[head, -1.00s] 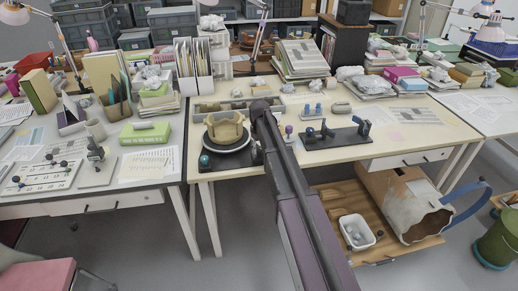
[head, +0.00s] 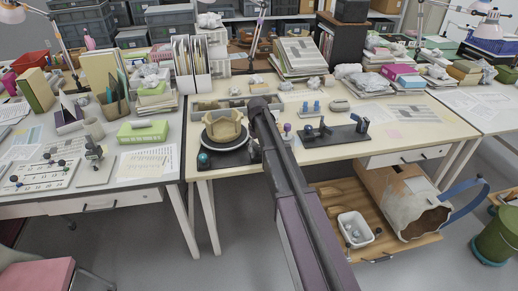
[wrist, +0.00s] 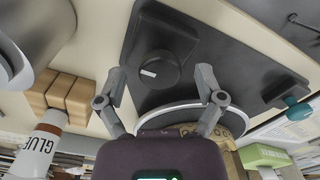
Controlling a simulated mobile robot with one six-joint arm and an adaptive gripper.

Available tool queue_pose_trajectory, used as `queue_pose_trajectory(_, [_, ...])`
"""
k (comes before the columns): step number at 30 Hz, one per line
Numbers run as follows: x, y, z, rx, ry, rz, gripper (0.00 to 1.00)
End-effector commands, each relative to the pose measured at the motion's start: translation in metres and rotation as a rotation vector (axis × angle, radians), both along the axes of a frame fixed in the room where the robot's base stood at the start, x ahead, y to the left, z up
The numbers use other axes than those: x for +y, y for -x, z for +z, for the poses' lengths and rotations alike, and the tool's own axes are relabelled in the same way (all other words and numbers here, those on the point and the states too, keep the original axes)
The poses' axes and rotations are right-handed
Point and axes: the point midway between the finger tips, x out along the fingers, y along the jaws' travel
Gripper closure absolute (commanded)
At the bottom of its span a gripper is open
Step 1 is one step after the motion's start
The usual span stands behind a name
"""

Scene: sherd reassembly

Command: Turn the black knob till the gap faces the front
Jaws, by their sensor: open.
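The black knob (wrist: 159,72), a round cap with a short white mark, sits on a dark base plate (wrist: 225,72) in the wrist view. My gripper (wrist: 163,82) is open, with one finger on each side of the knob in the picture; I cannot tell whether they touch it. A tan broken vessel (head: 224,127) stands on a round turntable (head: 226,143) in the head view; its lower part shows in the wrist view (wrist: 235,122). I cannot tell which way its gap faces. My arm hides the knob in the head view.
Wooden blocks (wrist: 68,97) and a glue bottle (wrist: 44,143) lie near my gripper in the wrist view. A black stand (head: 335,136) is to the right. A long grey tray (head: 235,103) lies behind the turntable.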

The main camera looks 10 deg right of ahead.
Motion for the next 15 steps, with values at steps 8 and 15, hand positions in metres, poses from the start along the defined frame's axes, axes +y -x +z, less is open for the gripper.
queue_pose_trajectory(8, [0.0000,-0.0001,0.0000,0.000,0.000,-0.039,0.13])
queue_pose_trajectory(15, [0.0000,-0.0001,0.0000,0.000,0.000,-0.150,0.13])
